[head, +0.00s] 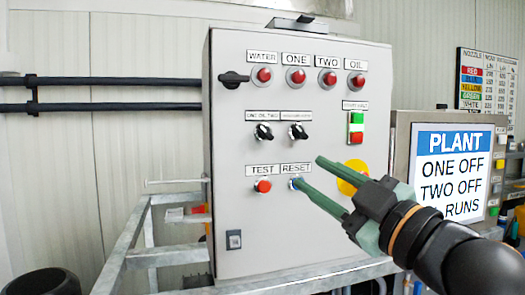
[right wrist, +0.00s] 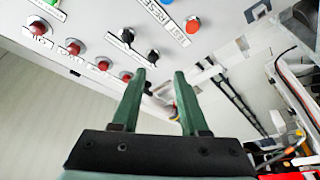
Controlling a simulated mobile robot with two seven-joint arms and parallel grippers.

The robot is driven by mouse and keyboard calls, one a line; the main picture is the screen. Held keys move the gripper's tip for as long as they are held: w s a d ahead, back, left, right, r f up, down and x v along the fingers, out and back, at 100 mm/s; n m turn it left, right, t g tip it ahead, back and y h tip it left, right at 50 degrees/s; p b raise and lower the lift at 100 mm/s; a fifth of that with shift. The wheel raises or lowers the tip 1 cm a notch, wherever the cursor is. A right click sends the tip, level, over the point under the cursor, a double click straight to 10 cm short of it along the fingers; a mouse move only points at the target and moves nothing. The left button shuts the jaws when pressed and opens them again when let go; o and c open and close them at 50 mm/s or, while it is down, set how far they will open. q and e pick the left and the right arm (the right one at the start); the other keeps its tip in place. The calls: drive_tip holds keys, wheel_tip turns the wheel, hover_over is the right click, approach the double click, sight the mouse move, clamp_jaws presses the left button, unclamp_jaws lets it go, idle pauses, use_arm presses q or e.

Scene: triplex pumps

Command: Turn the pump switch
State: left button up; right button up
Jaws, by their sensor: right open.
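Two black rotary switches sit side by side on the grey panel's face. The left switch (head: 264,132) is labelled what looks like "ONE OIL TWO"; the right switch (head: 297,131) has a label too small to read. Both also show in the right wrist view, the first (right wrist: 153,56) and the second (right wrist: 127,35). My right gripper (head: 308,170) is open and empty, its fingers pointing at the panel, below and right of the switches near the RESET button. In the wrist view its fingertips (right wrist: 160,73) are apart. My left gripper is out of view.
The grey panel (head: 330,215) carries several red lamps (head: 264,74), a red TEST button (head: 263,186), a blue RESET button (head: 295,184), a green-and-red control (head: 356,128) and a partly hidden yellow disc (head: 351,177). A plant sign (head: 454,170) stands right. Metal rails (head: 150,255) run below.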

sight(266, 132)
drive_tip(key=shift+n+y, duration=0.3)
drive_tip(key=shift+n, duration=0.3)
drive_tip(key=x, duration=0.4)
drive_tip(key=r+p+x, duration=0.1)
drive_tip(key=x, duration=0.3)
drive_tip(key=s+r+x, duration=0.1)
drive_tip(key=x, duration=0.3)
drive_tip(key=shift+w+a+r+p, duration=0.25)
drive_tip(key=shift+p, duration=0.1)
clamp_jaws()
